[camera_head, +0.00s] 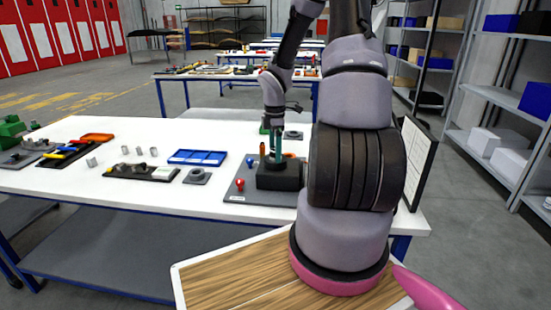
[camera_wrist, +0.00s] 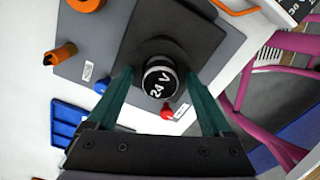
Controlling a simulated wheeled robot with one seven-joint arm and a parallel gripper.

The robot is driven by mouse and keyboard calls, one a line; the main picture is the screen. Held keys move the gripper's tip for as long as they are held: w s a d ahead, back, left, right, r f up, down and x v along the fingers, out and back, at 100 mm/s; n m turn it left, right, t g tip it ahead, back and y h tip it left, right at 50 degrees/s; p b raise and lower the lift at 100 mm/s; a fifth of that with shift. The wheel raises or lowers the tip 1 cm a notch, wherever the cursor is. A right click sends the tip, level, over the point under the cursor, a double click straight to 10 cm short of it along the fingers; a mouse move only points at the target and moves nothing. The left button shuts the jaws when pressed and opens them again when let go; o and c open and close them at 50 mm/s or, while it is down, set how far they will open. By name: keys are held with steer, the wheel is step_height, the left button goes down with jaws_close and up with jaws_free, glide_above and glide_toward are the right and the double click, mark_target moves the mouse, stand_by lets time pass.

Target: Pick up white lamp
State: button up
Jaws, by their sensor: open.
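In the wrist view a round piece (camera_wrist: 158,80) with a black face marked "24 V" and a pale rim stands at a black block (camera_wrist: 200,40). It may be the white lamp; its lens is not clearly visible. My gripper (camera_wrist: 160,75) is open, its two green fingers on either side of this piece. I cannot tell whether they touch it. In the head view my gripper (camera_head: 276,157) points down over the black block (camera_head: 280,178), and the piece is hidden there.
A red lamp (camera_wrist: 167,112) and a blue lamp (camera_wrist: 101,87) stand close by on the grey board (camera_head: 240,197). Orange cylinders (camera_wrist: 62,53) are near the block. A blue tray (camera_head: 197,157) lies left on the white table (camera_head: 130,205). A framed panel (camera_head: 416,160) stands right.

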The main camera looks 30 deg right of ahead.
jaws_close()
